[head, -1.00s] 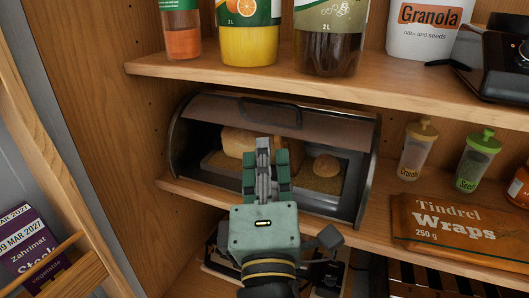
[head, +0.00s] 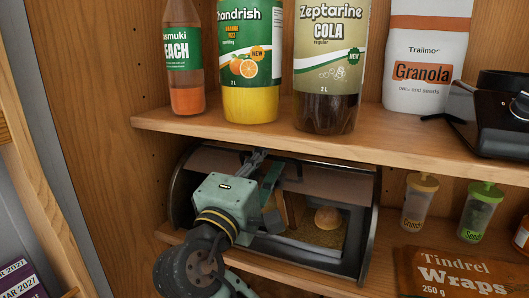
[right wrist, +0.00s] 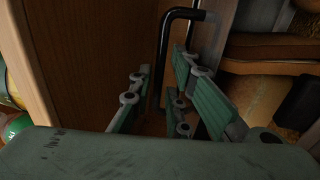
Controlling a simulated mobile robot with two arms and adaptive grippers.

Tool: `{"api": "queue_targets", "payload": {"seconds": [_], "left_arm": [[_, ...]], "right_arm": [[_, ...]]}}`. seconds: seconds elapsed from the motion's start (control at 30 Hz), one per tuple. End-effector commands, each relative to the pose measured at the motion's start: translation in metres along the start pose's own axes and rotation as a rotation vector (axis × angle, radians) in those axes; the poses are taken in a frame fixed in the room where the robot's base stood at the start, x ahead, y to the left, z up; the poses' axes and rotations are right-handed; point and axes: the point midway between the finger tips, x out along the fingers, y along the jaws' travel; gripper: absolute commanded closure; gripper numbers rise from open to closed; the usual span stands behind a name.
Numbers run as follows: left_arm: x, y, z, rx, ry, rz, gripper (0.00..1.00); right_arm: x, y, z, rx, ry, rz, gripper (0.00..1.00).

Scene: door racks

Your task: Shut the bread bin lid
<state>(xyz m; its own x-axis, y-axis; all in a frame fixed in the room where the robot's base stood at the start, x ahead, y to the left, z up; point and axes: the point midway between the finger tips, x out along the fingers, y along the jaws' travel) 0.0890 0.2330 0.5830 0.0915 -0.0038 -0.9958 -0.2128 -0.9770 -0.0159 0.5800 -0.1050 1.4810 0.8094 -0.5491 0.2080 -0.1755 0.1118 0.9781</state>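The bread bin (head: 369,222) stands on the middle shelf in the head view. Its brown lid (head: 335,183) is raised at the top, leaving the front open with a bun (head: 328,217) showing inside. A black bar handle is on the lid; in the right wrist view the handle (right wrist: 163,55) shows at my fingers. My right gripper (head: 263,168) is at the lid's upper front, close to the handle, and hides part of the bin. In the right wrist view its fingers (right wrist: 160,70) are apart, with the handle seeming to lie between them. Contact cannot be told. My left gripper is out of view.
Bottles, including a cola bottle (head: 327,75), and a granola bag (head: 427,60) stand on the shelf above. A wooden side wall (head: 100,130) is close on the left.

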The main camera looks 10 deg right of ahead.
Motion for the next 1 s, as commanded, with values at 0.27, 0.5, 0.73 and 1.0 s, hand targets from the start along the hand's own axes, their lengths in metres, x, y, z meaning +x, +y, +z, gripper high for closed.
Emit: {"api": "queue_targets", "payload": {"seconds": [0.27,0.5,0.73,1.0], "left_arm": [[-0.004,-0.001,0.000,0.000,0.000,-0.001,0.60],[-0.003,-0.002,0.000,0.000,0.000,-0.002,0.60],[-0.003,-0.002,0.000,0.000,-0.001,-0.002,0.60],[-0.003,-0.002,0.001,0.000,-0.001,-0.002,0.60]], "right_arm": [[0.017,0.000,0.000,0.000,0.001,0.001,0.84],[0.017,0.000,0.000,0.000,0.001,0.001,0.88],[0.017,0.000,0.000,-0.001,0.002,0.000,1.00],[0.017,-0.001,0.000,-0.001,0.002,-0.001,1.00]]}}
